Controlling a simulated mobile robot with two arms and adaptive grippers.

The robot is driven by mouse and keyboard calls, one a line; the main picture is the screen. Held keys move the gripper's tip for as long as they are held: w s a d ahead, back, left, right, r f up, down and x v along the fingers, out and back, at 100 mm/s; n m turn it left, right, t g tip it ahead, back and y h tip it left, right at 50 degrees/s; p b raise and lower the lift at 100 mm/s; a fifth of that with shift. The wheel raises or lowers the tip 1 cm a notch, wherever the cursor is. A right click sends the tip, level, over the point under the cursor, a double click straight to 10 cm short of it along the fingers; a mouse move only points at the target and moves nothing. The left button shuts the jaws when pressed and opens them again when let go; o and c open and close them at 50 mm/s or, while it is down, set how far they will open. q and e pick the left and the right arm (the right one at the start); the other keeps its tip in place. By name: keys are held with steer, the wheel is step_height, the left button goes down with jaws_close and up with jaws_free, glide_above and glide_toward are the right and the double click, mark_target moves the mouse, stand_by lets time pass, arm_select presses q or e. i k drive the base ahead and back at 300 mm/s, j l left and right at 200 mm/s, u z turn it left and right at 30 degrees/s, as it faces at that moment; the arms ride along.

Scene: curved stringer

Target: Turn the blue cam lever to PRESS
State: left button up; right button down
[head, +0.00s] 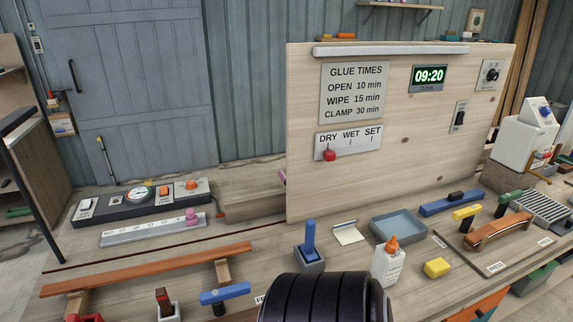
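Several blue pieces show in the head view. A blue lever-like bar (225,293) lies nearly level on a post at the lower left centre, with a partly hidden label starting with F beside it. An upright blue handle (310,238) stands in a grey block near the middle. A long blue bar (450,204) lies at the right. I cannot tell for sure which is the cam lever. A PRESS label (495,268) is on the board at the right, near the curved brown piece (499,230). Neither gripper is in view.
A black ribbed cylinder hides the lower middle bench. A wooden rail (150,268) spans the left. An upright wooden panel (430,130) rises behind.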

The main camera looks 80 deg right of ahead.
mark_target(216, 295)
steer(key=k+j+z, duration=0.1)
steer(key=z, duration=1.75)
steer(key=j+z, duration=0.45)
steer(key=k+l, duration=0.05)
steer(key=l, duration=0.05)
